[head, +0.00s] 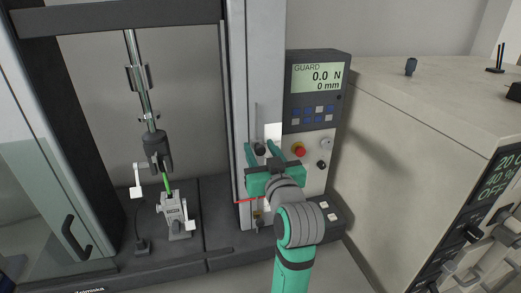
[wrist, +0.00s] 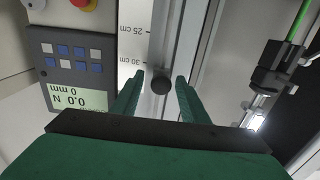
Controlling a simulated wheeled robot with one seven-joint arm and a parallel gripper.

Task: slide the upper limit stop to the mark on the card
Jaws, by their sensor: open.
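The upper limit stop, seen as a dark round knob (head: 259,149), sits on a thin grey vertical rail on the machine's column. In the wrist view the knob (wrist: 161,82) is close and centred on the rail (wrist: 160,35). A white card (head: 273,131) stands beside the rail; in the wrist view the card (wrist: 133,45) carries a scale with 25 cm and 30 cm. My gripper (head: 260,146) is open, its green fingers on either side of the knob. In the wrist view both fingers (wrist: 160,79) show gaps to the knob. I cannot make out a distinct target mark on the card.
The control panel (head: 317,85) reads GUARD, 0.0 N, 0 mm. A red button (head: 299,149) is close right of my gripper. A red pointer (head: 245,201) shows lower on the column. A green cable sample (head: 165,182) hangs between clamps at left. A beige cabinet (head: 400,110) stands right.

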